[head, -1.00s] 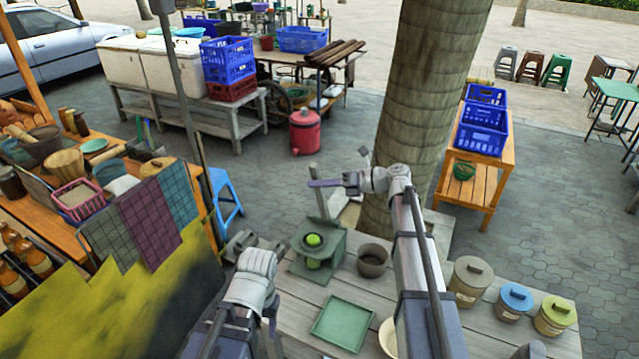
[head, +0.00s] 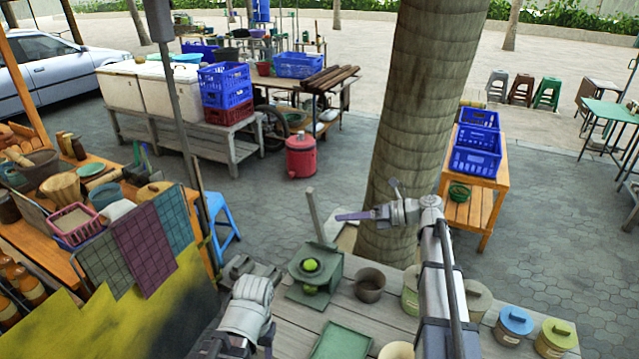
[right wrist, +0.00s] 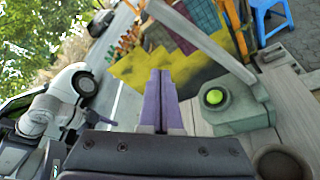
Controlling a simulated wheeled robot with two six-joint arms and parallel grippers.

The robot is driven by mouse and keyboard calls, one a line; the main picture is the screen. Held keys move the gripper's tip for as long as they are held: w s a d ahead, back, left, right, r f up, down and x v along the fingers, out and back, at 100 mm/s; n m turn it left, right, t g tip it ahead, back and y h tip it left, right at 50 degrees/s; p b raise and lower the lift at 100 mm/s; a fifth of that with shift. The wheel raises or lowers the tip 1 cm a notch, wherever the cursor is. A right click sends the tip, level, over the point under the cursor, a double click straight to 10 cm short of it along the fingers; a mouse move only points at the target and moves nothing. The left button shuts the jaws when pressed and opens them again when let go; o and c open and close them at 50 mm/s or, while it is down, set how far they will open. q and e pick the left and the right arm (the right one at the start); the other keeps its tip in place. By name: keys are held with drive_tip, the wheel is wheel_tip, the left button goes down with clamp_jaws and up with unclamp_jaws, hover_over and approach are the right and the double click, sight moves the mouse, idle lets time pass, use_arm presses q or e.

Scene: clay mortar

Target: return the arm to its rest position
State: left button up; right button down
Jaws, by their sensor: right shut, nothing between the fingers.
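My right arm rises from the lower right in the head view. Its gripper (head: 340,217) points left with purple fingers, held up in front of the tree trunk and right of the press's pole. In the right wrist view the purple fingers (right wrist: 160,90) lie together with nothing between them. My left gripper (head: 246,270) is low over the left end of the grey table; its finger gap cannot be made out.
The green press (head: 320,284) with a lime (head: 311,265) and upright pole stands near my right gripper. A dark bowl (head: 370,285), green tray (head: 342,342) and several lidded canisters are on the grey table (head: 295,328). The tree trunk (head: 420,110) stands behind.

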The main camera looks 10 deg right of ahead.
drive_tip(key=s+a+f+n+g+h, duration=0.55)
drive_tip(key=s+a+f+n, duration=0.6)
drive_tip(key=a+n, duration=0.3)
drive_tip(key=s+f+n+h, duration=0.2)
drive_tip(key=s+n+h, duration=0.3)
drive_tip(key=n, duration=0.5)
drive_tip(key=s+f+n+h, duration=0.2)
drive_tip(key=s+n+h, duration=0.3)
drive_tip(key=s+n, duration=0.4)
drive_tip(key=shift+a+f+n, duration=0.15)
drive_tip(key=shift+f+n, duration=0.25)
drive_tip(key=shift+n, duration=0.45)
